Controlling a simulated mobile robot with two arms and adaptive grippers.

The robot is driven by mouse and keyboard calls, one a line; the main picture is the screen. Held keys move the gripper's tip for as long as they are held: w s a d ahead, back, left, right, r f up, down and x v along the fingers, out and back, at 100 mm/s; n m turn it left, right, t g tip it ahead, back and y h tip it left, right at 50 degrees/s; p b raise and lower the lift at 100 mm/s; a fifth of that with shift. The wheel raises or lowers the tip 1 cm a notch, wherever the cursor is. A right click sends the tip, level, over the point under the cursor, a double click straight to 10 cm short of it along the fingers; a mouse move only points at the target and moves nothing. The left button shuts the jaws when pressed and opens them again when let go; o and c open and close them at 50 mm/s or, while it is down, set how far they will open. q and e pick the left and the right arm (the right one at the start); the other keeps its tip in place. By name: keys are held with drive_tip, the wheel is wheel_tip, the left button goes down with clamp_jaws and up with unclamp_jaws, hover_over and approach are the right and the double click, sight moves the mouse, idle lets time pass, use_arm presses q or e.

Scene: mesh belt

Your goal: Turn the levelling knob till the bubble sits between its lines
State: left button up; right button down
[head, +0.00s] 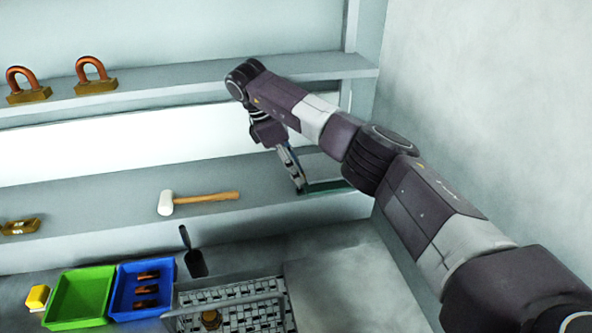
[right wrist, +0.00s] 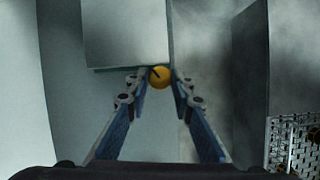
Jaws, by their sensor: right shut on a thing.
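The levelling knob (right wrist: 160,73) is a small round yellow knob with a dark mark on its face, in the right wrist view. It sits at the lower edge of a pale grey plate (right wrist: 125,30). My right gripper (right wrist: 160,84) has its fingertips on both sides of the knob and is shut on it. In the head view, my right gripper (head: 300,188) reaches down to the lower shelf, beside a flat plate with a green edge (head: 330,187); the knob is hidden there. I cannot make out the bubble or its lines in either view. My left gripper is not in view.
A mallet (head: 203,200) lies on the lower shelf (head: 110,222), left of my right gripper. Two padlocks (head: 94,78) stand on the upper shelf. Below are a green bin (head: 56,313), a blue bin (head: 124,279) with brown pieces, a dark scoop (head: 195,262) and a mesh belt (head: 250,313).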

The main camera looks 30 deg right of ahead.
drive_tip(key=shift+r, duration=0.1)
idle(0.3)
drive_tip(key=c, duration=1.7)
unclamp_jaws()
drive_tip(key=v, duration=1.2)
